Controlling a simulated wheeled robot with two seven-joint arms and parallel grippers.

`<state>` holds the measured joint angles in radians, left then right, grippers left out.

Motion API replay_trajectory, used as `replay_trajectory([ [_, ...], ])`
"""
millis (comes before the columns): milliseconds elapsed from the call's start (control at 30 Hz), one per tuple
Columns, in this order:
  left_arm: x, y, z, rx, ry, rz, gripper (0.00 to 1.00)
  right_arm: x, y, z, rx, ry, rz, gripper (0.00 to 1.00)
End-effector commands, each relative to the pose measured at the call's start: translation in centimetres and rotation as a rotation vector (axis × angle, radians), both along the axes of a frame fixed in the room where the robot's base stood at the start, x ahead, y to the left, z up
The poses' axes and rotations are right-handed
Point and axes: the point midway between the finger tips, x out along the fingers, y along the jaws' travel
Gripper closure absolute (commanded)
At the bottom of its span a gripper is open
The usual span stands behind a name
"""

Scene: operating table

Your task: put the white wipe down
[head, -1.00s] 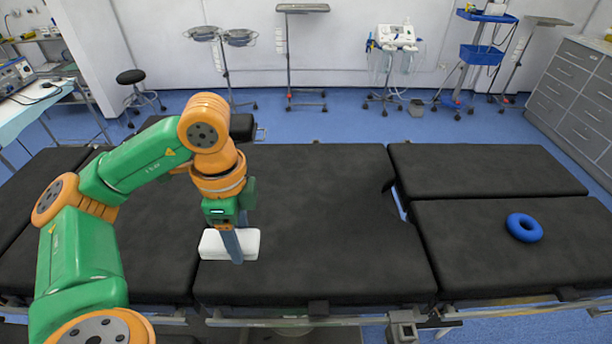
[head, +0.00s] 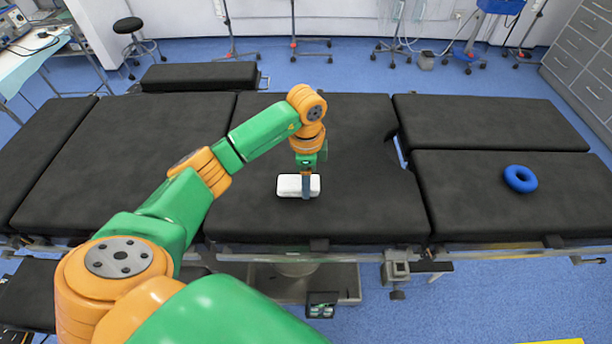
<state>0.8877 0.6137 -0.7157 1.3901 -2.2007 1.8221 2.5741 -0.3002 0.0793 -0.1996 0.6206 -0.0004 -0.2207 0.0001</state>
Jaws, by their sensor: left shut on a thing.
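The white wipe (head: 289,186) is a small white block-like pad over the middle section of the black operating table (head: 370,218). My left gripper (head: 306,190) points down and is shut on the wipe near its right end, with a finger across its front face. The wipe looks level and very close to the table top; I cannot tell whether it touches the pad. My right gripper is not in view.
A blue ring cushion (head: 520,179) lies on the right table section. A gap with a pale edge (head: 401,150) separates the middle and right sections. The black padding around the wipe is clear.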

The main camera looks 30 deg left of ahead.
Motion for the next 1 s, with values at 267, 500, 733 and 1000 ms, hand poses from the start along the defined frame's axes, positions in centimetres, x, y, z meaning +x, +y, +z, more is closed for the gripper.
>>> replay_trajectory([
  [267, 0.0, 0.0, -0.3, 0.0, 0.0, 0.001, 0.17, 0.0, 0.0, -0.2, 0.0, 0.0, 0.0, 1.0],
  [500, 0.0, 0.0, -0.2, 0.0, 0.0, 0.001, 0.09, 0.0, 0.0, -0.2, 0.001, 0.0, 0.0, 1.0],
  [733, 0.1, 0.0, 1.5, -0.001, -0.004, 0.001, 0.09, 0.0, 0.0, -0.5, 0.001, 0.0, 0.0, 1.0],
  [1000, 0.1, 0.1, 9.3, 0.004, -0.006, 0.001, 0.09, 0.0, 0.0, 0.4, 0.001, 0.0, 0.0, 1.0],
])
